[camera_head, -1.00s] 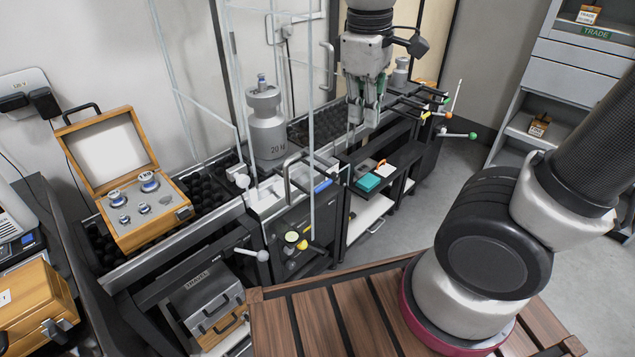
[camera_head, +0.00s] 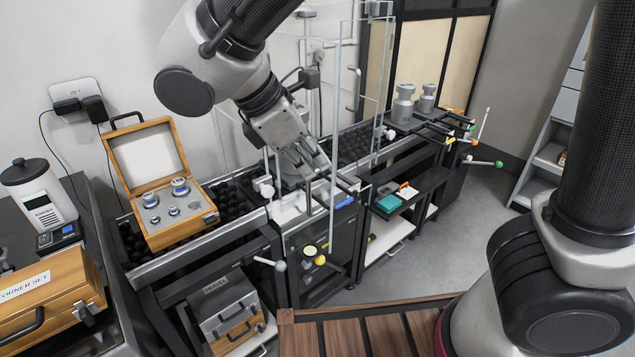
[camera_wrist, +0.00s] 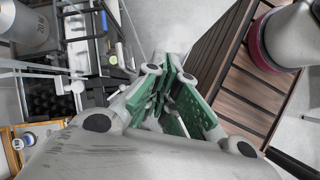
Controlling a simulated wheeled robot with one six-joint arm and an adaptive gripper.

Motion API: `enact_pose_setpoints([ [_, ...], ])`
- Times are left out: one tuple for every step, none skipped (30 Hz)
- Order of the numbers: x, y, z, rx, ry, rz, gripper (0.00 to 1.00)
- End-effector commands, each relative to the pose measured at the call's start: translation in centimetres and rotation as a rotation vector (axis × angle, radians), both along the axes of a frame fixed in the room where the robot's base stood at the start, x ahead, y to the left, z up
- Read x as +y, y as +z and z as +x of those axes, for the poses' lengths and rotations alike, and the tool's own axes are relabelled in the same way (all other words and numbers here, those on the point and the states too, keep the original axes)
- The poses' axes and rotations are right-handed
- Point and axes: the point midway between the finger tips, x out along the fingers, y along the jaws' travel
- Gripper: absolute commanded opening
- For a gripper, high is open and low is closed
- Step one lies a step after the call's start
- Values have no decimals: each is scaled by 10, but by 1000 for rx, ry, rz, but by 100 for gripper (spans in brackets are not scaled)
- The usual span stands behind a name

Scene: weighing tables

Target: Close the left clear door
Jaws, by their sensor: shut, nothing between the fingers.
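Clear panes with thin pale frames stand around the weighing spot in the head view; one pale upright edge (camera_head: 334,120) runs down in front. Another pane frame (camera_head: 217,130) stands at the left. I cannot tell from the thin edges how far the left clear door is open. My gripper (camera_head: 318,172) is shut and empty, tilted down beside the front upright; whether it touches is unclear. It also shows in the wrist view with green finger pads (camera_wrist: 172,92). My gripper and arm hide most of the large weight inside, which shows in the wrist view (camera_wrist: 30,28).
An open wooden box of weights (camera_head: 178,218) stands left of the panes. A black stand with colored knobs (camera_head: 320,260) is below. Two grey weights (camera_head: 403,105) stand further right. A slatted wooden deck (camera_head: 400,325) lies in front; grey floor is clear at right.

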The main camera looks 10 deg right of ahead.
Motion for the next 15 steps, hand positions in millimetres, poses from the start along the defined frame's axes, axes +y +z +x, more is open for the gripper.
enact_pose_setpoints([
  [20, -2, -5, 4, 94, -60, 0],
  [31, -2, -7, 5, 151, -101, 0],
  [45, -2, -11, 4, 222, -150, 0],
  [55, -2, -14, 5, 270, -183, 0],
  [62, -2, -16, 4, 309, -212, 0],
  [70, -2, -19, 2, 349, -241, 0],
  [75, -2, -21, 2, 373, -260, 0],
  [78, -2, -22, 1, 389, -272, 0],
  [81, -2, -22, 0, 403, -283, 0],
  [81, -3, -22, 0, 409, -288, 0],
  [80, -4, -21, -1, 413, -292, 0],
  [78, -6, -20, -1, 413, -293, 0],
  [76, -9, -18, 0, 411, -293, 0],
  [73, -12, -16, 0, 410, -292, 0],
  [69, -16, -14, 1, 409, -291, 0],
])
